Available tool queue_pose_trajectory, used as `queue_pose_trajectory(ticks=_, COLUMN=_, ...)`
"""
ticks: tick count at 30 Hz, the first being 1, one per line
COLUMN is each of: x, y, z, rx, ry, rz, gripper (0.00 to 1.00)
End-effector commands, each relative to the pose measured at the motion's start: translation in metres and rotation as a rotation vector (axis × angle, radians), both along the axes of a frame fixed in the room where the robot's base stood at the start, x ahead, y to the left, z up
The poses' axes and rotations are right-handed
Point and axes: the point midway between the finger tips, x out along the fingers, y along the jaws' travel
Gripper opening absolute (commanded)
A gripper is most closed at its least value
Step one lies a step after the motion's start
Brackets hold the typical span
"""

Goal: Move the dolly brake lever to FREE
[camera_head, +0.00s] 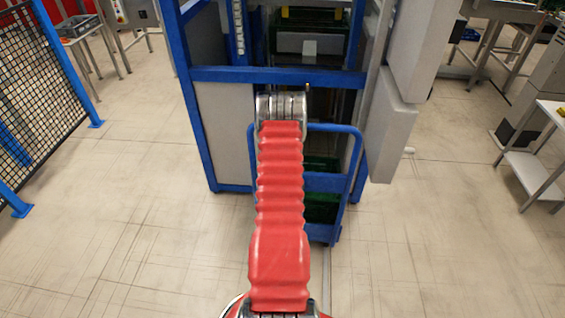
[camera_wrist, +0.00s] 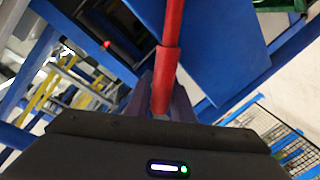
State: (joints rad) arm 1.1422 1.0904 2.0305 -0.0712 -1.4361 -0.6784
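The red lever (camera_wrist: 168,65) runs down from the top of the wrist view, with a thicker grip at its lower end. Behind it is a blue panel (camera_wrist: 215,50). The dark fingers of my gripper (camera_wrist: 160,103) flank the lever's lower end, one on each side. I cannot tell whether they press on it. In the head view the blue dolly (camera_head: 343,210) stands at the front of the blue frame, with green crates (camera_head: 320,208) low on it. My red-sleeved arm covers part of the dolly and hides the lever and my gripper there. No FREE marking is readable.
The blue machine frame (camera_head: 262,75) stands close around the dolly. Grey panels (camera_head: 395,110) are on its right side. A mesh fence (camera_head: 40,90) is at the left, and a small table (camera_head: 540,165) is at the right. The floor on both sides is clear.

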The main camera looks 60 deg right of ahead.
Motion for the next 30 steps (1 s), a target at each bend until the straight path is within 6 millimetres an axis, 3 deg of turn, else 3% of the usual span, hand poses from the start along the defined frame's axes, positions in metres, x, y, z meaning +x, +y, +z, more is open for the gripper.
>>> queue_pose_trajectory(ticks=6, x=-0.003, y=0.000, z=-0.003, rx=0.006, ry=0.003, rz=-0.006, gripper=0.36)
queue_pose_trajectory(ticks=17, x=-0.007, y=0.004, z=-0.004, rx=0.009, ry=0.005, rz=-0.010, gripper=0.36)
queue_pose_trajectory(ticks=23, x=-0.017, y=0.023, z=-0.001, rx=0.010, ry=0.006, rz=-0.009, gripper=0.36)
queue_pose_trajectory(ticks=30, x=-0.036, y=0.059, z=0.003, rx=0.011, ry=0.005, rz=-0.010, gripper=0.36)
